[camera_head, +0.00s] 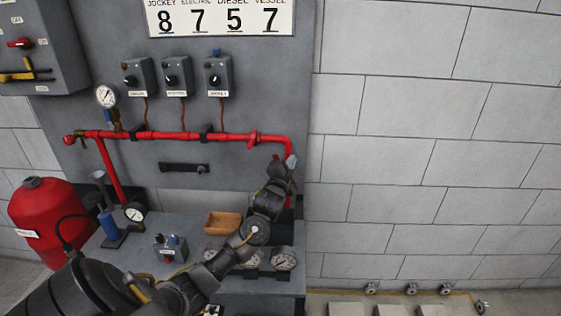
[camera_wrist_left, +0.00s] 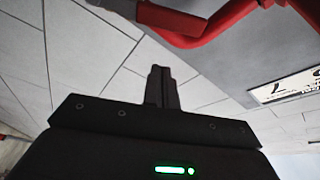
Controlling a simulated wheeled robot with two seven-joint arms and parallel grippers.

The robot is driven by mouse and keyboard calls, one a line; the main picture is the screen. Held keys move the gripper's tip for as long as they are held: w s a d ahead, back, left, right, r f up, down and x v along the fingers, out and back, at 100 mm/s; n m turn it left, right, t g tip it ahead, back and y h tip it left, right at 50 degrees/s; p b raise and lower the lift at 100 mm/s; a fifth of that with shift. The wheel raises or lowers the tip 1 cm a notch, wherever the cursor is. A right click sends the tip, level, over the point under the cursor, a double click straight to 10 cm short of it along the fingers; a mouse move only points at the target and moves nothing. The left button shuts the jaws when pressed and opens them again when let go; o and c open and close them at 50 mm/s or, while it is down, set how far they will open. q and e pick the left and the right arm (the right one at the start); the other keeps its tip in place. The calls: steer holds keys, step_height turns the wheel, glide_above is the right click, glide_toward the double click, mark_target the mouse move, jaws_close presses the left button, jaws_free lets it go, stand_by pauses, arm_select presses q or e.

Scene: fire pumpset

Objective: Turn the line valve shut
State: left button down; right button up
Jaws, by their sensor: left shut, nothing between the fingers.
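A red pipe (camera_head: 185,135) runs across the grey panel and bends down at its right end. A red valve-like fitting (camera_head: 254,138) sits on the pipe near that bend; I take it for the line valve, but its handle position is too small to tell. My left gripper (camera_head: 290,162) is at the pipe's right bend, to the right of and below the fitting. In the left wrist view its fingers (camera_wrist_left: 162,88) are shut together with nothing between them. The red pipe (camera_wrist_left: 215,25) passes above the fingertips there, apart from them in the picture. My right gripper is not in view.
Three grey switch boxes (camera_head: 177,77) and a gauge (camera_head: 106,96) are above the pipe. A black handle (camera_head: 184,167) is below it. A bench holds a wooden tray (camera_head: 222,223) and several gauges. A red tank (camera_head: 45,215) stands left. The block wall at right is bare.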

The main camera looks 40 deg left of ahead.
arm_select(q)
steer(key=a, duration=0.1)
steer(key=a+f+p, duration=0.1)
steer(key=a, duration=0.1)
steer(key=shift+s+a+f+p, duration=0.1)
steer(key=shift+s+f+p, duration=0.1)
steer(key=shift+s+p, duration=0.1)
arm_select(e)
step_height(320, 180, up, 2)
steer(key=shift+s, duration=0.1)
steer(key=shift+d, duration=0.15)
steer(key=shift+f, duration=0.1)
